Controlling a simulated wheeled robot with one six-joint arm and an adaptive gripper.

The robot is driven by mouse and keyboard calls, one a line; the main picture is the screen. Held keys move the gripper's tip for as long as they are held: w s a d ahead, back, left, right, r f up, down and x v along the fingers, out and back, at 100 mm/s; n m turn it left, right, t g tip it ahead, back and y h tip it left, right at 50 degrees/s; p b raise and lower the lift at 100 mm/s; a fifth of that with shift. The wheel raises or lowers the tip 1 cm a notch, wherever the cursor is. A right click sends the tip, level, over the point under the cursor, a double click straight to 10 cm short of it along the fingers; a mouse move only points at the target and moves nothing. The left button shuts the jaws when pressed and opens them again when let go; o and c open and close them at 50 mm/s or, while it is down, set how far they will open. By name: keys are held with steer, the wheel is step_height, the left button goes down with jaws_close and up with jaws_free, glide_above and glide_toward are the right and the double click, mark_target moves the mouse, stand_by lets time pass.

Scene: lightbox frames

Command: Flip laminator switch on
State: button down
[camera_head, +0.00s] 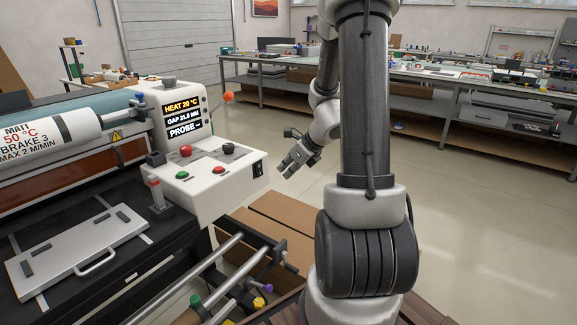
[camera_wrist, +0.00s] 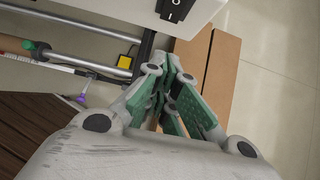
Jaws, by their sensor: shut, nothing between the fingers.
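The laminator (camera_head: 75,165) stands at the left, with a white control box (camera_head: 215,190) at its near right end. A black rocker switch (camera_head: 258,169) sits on the box's right end face. In the wrist view the switch (camera_wrist: 174,9) shows at the top edge, partly cut off, with white marks; I cannot tell which way it is set. My gripper (camera_head: 282,172) is shut and empty, just right of the switch and apart from it. In the wrist view its closed fingertips (camera_wrist: 173,58) lie below the switch.
The box's top carries red, green and black controls. Its display (camera_head: 183,115) reads HEAT 20 °C. A metal plate with a handle (camera_head: 85,245) lies on the laminator's front table. Cardboard boxes (camera_head: 285,215) and metal rails (camera_head: 225,270) lie below the box. Open floor (camera_head: 480,220) is to the right.

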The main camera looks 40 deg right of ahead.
mark_target(259, 169)
steer(key=w+a+f, duration=0.2)
steer(key=w+f, duration=0.3)
steer(key=w, duration=0.2)
steer(key=shift+a, duration=0.25)
steer(key=shift+w, duration=0.1)
steer(key=shift+w+a+f, duration=0.1)
steer(key=shift+w, duration=0.1)
